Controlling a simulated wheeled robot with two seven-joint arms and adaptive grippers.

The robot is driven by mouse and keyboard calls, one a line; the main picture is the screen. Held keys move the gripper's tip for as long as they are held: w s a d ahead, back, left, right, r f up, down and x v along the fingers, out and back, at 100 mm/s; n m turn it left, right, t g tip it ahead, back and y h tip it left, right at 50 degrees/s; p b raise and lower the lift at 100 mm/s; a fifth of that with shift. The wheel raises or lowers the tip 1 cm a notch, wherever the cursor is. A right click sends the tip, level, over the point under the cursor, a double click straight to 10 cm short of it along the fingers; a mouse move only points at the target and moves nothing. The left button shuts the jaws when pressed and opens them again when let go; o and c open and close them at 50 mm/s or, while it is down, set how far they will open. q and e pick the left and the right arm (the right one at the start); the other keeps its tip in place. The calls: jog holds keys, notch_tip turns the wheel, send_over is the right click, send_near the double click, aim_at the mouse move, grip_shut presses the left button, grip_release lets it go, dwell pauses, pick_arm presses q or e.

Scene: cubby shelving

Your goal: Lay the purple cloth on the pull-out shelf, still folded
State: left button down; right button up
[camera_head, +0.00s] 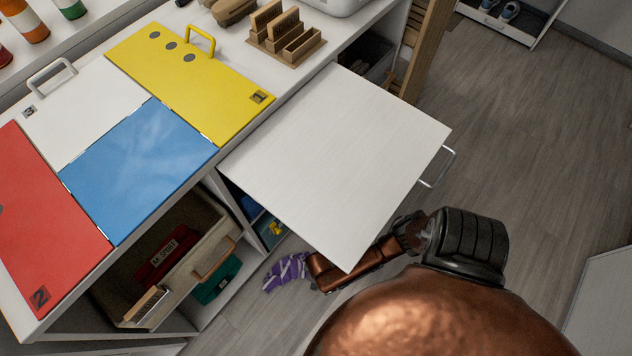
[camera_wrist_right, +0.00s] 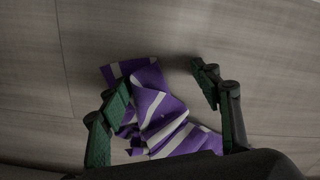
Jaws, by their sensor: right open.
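The purple cloth (camera_head: 287,271) with pale stripes lies crumpled on the floor, below and left of the pull-out shelf's near corner. In the right wrist view the cloth (camera_wrist_right: 165,120) lies between and beyond the spread green-padded fingers of my right gripper (camera_wrist_right: 158,95). That gripper is open; I cannot tell whether a finger touches the cloth. In the head view it is mostly hidden at the end of my right arm, under the shelf edge. The white pull-out shelf (camera_head: 335,150) is extended and bare, with a metal handle (camera_head: 440,167) at its outer edge. My left gripper is out of view.
The cubby unit carries yellow (camera_head: 190,85), white (camera_head: 85,112), blue (camera_head: 138,170) and red (camera_head: 45,225) panels. An open drawer (camera_head: 205,245) with a wooden handle juts out below. A wooden organiser (camera_head: 285,40) stands on top.

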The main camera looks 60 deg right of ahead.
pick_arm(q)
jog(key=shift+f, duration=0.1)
pick_arm(e)
jog(key=c, duration=0.4)
jog(key=shift+s+a+f, duration=0.15)
jog(key=shift+s+a, duration=0.15)
jog(key=c, duration=1.1)
jog(key=shift+w+d, duration=0.1)
jog(key=shift+d, duration=0.1)
grip_shut()
